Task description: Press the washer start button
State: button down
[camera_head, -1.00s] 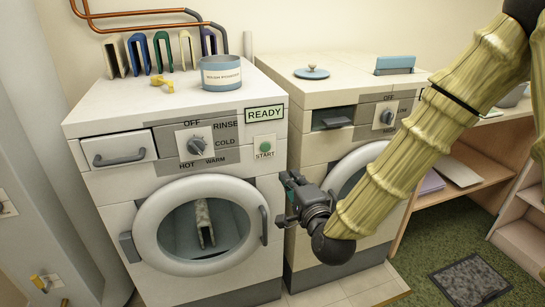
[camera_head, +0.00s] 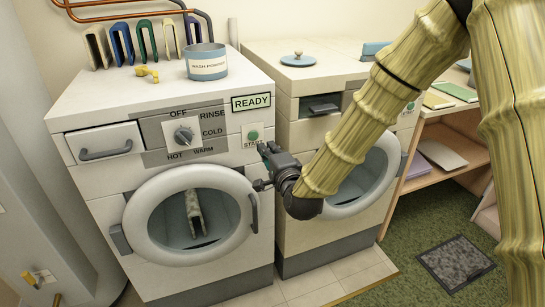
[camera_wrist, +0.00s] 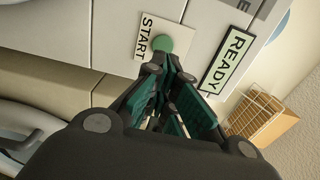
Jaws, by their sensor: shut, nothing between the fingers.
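The left washer (camera_head: 100,190) is white, with a green READY sign (camera_head: 251,102) on its front. Below the sign is the round green start button (camera_head: 253,135) on a white plate marked START. In the wrist view the green button (camera_wrist: 161,44) sits just beyond my fingertips. My gripper (camera_head: 263,151) is shut and empty, just below and right of the button in the head view. It also shows in the wrist view (camera_wrist: 171,72), fingers pointing at the panel. I cannot tell whether the tips touch the button. The START label is partly covered in the head view.
A dial (camera_head: 184,135) and drawer (camera_head: 104,143) are left of the button. The round door (camera_head: 140,215) is below. A wash powder tin (camera_head: 206,64) stands on top. A second washer (camera_head: 305,245) stands close on the right. A shelf (camera_head: 425,172) is beyond.

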aim_at(258, 135)
jog(key=shift+x, duration=2.8)
jog(key=shift+w+a, duration=0.15)
jog(key=shift+w, duration=0.35)
jog(key=shift+w+r, duration=0.2)
jog(key=shift+r, duration=0.1)
jog(key=shift+s+f, duration=0.2)
jog(key=shift+s, duration=0.2)
jog(key=b+v, duration=0.1)
jog(key=v, duration=1.2)
jog(key=shift+s, duration=0.25)
